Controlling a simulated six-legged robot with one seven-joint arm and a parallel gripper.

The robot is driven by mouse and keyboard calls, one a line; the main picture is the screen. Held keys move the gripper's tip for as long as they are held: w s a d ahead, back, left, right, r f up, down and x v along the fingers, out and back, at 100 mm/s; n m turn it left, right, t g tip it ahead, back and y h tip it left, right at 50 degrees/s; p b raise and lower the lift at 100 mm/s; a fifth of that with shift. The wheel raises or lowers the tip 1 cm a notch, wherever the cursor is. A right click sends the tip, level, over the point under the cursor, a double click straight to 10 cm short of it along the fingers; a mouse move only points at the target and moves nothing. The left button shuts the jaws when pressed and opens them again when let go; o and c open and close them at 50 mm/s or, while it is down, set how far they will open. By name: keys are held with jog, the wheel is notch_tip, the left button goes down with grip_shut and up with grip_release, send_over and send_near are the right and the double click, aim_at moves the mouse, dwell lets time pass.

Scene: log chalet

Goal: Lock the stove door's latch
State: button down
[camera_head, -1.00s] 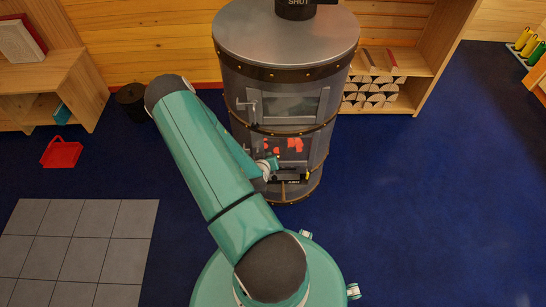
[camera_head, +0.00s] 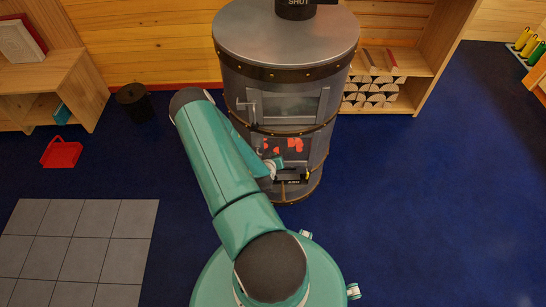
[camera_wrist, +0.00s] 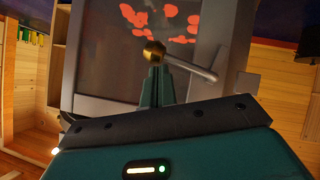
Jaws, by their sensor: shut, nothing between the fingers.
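The grey round stove (camera_head: 285,47) stands ahead of my body. Its upper door (camera_head: 292,104) has a dark pane, with a handle (camera_head: 251,108) at its left. The lower door (camera_head: 296,146) shows red embers behind its pane; this door (camera_wrist: 96,62) fills much of the wrist view. A latch lever there has a grey rod (camera_wrist: 193,68) and a brass knob (camera_wrist: 154,52). My gripper (camera_wrist: 155,72) is shut and empty, its fingertips close beside the knob; contact is unclear. In the head view, my gripper (camera_head: 274,166) is at the lower door, partly hidden by my arm.
An ash drawer (camera_head: 291,180) is below the lower door. A black bucket (camera_head: 134,102) and a red dustpan (camera_head: 61,153) are on the left. A wooden shelf with logs (camera_head: 378,94) stands behind right. The blue floor to the right is clear.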

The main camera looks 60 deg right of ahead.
jog(key=shift+s+f+m+t, duration=0.15)
jog(key=shift+f+m+t, duration=0.15)
jog(key=shift+f, duration=0.05)
jog(key=w+a+f+m+t+y, duration=0.1)
jog(key=w+f+m+t+y, duration=0.2)
jog(key=f+m+t, duration=0.4)
jog(key=shift+w+a+t, duration=0.15)
jog(key=shift+a+t, duration=0.15)
jog(key=shift+t, duration=0.3)
dwell(0.6)
jog(key=shift+w+f, duration=0.1)
jog(key=shift+f, duration=0.05)
dwell(0.4)
